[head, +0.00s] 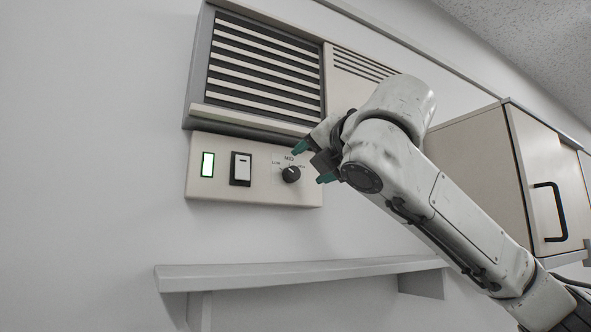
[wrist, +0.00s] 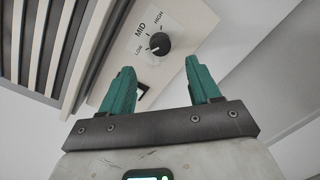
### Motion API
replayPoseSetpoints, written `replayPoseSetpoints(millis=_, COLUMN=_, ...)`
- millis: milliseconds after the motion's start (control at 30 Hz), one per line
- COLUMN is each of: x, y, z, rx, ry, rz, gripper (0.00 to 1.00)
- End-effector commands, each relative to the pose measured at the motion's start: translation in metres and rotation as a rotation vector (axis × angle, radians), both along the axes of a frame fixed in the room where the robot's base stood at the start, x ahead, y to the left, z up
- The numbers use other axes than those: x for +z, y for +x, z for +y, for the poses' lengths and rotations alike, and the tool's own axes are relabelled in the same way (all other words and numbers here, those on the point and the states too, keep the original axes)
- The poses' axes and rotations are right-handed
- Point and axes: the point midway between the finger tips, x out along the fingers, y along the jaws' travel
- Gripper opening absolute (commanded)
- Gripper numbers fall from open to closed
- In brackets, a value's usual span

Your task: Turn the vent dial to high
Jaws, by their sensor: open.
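The vent dial (head: 291,174) is a round black knob on the right part of a cream control panel (head: 258,190). In the wrist view the dial (wrist: 160,43) has LOW, MID and HIGH printed around it. A small pale mark on the knob seems to lie on the LOW side, but it is too small to be sure. My gripper (head: 313,163) is open and empty, just right of the dial in the head view. In the wrist view its two green fingers (wrist: 160,70) are spread apart, with the dial beyond and between their tips, not touching.
A lit green indicator (head: 207,164) and a black-framed rocker switch (head: 241,169) sit left of the dial. The louvred vent (head: 262,68) juts out above. A shelf (head: 300,272) runs below, and a wall cabinet (head: 480,165) stands to the right behind my arm.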

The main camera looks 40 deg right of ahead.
Motion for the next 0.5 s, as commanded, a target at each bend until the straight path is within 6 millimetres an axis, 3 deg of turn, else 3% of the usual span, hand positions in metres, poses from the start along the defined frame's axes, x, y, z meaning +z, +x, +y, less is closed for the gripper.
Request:
replayPoseSetpoints(millis=300, x=0.002, y=0.053, z=-0.021, rx=0.000, ry=0.001, rz=0.001, gripper=0.62)
replayPoseSetpoints(millis=500, x=0.001, y=0.069, z=-0.027, rx=0.000, ry=0.001, rz=0.001, gripper=0.62)
